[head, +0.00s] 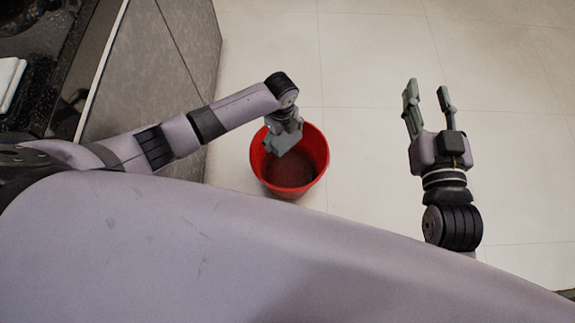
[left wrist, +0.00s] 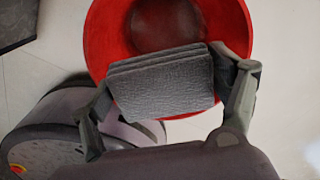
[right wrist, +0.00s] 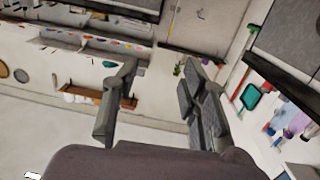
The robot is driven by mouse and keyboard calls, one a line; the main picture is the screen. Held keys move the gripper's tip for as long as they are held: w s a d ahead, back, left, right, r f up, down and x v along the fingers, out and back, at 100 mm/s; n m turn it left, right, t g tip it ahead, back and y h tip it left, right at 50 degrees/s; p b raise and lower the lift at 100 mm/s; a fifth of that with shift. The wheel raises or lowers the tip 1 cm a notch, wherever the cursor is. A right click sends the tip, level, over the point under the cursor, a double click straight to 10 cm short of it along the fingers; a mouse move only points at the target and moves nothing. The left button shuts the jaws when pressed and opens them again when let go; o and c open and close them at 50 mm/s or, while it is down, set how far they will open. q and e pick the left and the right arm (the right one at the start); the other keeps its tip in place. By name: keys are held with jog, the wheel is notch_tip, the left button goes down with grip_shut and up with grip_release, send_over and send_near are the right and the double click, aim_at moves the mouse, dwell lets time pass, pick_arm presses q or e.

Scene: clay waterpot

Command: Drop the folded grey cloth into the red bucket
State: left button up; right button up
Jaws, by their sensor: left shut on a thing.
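The red bucket (head: 318,152) stands on the floor below my left gripper (head: 283,145) in the head view. In the left wrist view the bucket (left wrist: 97,40) opens upward behind the folded grey cloth (left wrist: 162,82). My left gripper (left wrist: 172,100) is shut on the cloth, with one finger at each side of it. The cloth is held over the bucket's opening, nearer one side of the rim. In the head view the cloth is hard to tell from the gripper. My right gripper (head: 427,98) is open and empty, out over the floor to the right of the bucket.
A cabinet (head: 185,50) with a dark counter (head: 60,60) stands at the left, beside my left arm. The light tiled floor (head: 365,60) is clear around the bucket and under my right gripper. The right wrist view shows distant shelves and wall items.

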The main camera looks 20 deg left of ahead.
pick_arm(q)
notch_tip(320, 180, down, 2)
jog(key=shift+f+b, duration=0.1)
jog(key=shift+b, duration=0.95)
jog(key=shift+f, duration=0.1)
pick_arm(e)
notch_tip(320, 180, up, 11)
jog(key=s+a+t+y, duration=0.1)
jog(key=s+t+y, duration=0.1)
jog(key=t, duration=0.4)
jog(key=shift+s+f+t, duration=0.15)
jog(key=shift+t, duration=0.15)
pick_arm(q)
jog(key=o, duration=1.2)
jog(key=shift+c, duration=0.2)
notch_tip(320, 180, up, 12)
